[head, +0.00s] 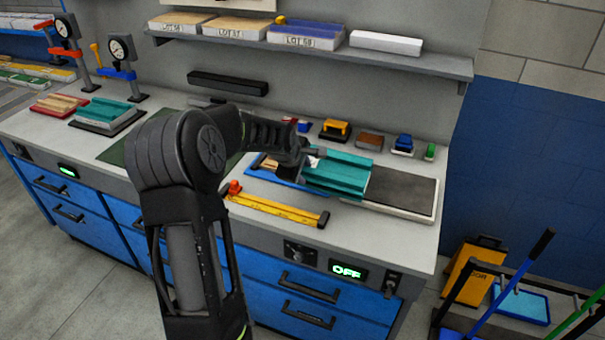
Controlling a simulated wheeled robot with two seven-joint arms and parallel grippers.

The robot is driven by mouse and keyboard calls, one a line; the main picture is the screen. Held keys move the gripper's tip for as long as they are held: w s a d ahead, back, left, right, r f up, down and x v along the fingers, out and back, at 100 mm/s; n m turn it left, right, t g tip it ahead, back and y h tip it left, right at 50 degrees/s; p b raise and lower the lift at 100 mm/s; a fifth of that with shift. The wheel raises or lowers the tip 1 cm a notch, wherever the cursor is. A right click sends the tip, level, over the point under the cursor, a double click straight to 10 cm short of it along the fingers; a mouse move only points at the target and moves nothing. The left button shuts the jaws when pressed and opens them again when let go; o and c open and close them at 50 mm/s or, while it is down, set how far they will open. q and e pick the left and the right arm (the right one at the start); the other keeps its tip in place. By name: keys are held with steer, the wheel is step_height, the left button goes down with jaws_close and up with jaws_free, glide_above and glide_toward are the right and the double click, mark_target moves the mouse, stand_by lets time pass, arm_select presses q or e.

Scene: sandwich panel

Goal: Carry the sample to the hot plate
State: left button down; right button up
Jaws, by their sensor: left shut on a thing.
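The sample, a teal ridged panel (338,174), is at the right part of the bench. My left gripper (312,158) is shut on its left end; the fingertips are small and partly hidden by my arm. The hot plate, a flat dark grey slab with a pale border (405,192), lies just right of the sample. The sample's right end overlaps the plate's left side in the picture; I cannot tell whether it touches the plate. My right gripper is not in view.
A blue tray (262,172) lies left of the sample. A yellow level-like bar (275,208) lies in front. Several small blocks and brushes, including a yellow-handled one (335,130), line the back. A shelf (430,64) hangs above. A panel below reads OFF (347,270).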

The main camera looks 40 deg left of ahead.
mark_target(350, 166)
arm_select(q)
steer(key=shift+w+d+r, duration=0.1)
steer(key=shift+r, duration=0.1)
stand_by(0.3)
steer(key=shift+w+d+b, duration=0.5)
steer(key=shift+w+d, duration=0.65)
steer(key=shift+w, duration=0.25)
steer(key=shift+w+d+b, duration=0.45)
steer(key=shift+w+d, duration=0.7)
steer(key=shift+w, duration=0.25)
steer(key=shift+w+d+b, duration=0.3)
steer(key=shift+w+d, duration=0.75)
steer(key=shift+w, duration=0.2)
steer(key=shift+w+d, duration=0.8)
steer(key=shift+w, duration=0.1)
steer(key=shift+w+d+b, duration=0.3)
steer(key=shift+w+d, duration=0.7)
steer(key=shift+w, duration=0.2)
steer(key=w+d, duration=0.1)
steer(key=w, duration=0.1)
steer(key=w+d, duration=0.2)
steer(key=shift+d, duration=0.15)
